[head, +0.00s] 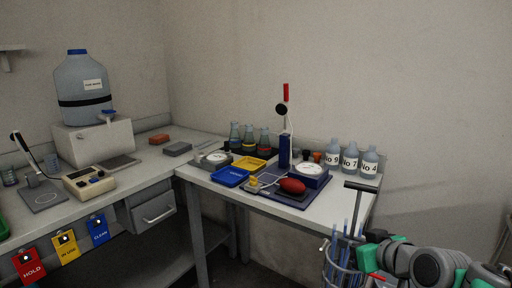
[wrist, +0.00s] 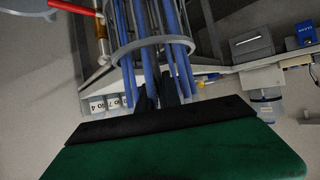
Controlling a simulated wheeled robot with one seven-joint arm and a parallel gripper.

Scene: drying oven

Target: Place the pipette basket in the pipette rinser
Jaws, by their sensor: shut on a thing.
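The pipette basket (head: 329,268) is a grey wire basket with blue pipettes standing in it and a tall post with a dark T-handle (head: 362,187). It shows at the lower right of the head view, cut off by the bottom edge. In the wrist view its ring (wrist: 152,47) and blue pipettes hang just beyond my gripper (wrist: 168,92). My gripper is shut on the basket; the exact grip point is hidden. In the head view my gripper (head: 364,250) is beside the basket, partly hidden. I cannot identify the pipette rinser in either view.
The right table (head: 325,212) carries bottles (head: 351,160), flasks, a blue tray (head: 230,177), a yellow tray and a red bulb (head: 292,186). The basket is in front of its right end. A red rod (wrist: 75,8) and round grey part (wrist: 28,5) show in the wrist view.

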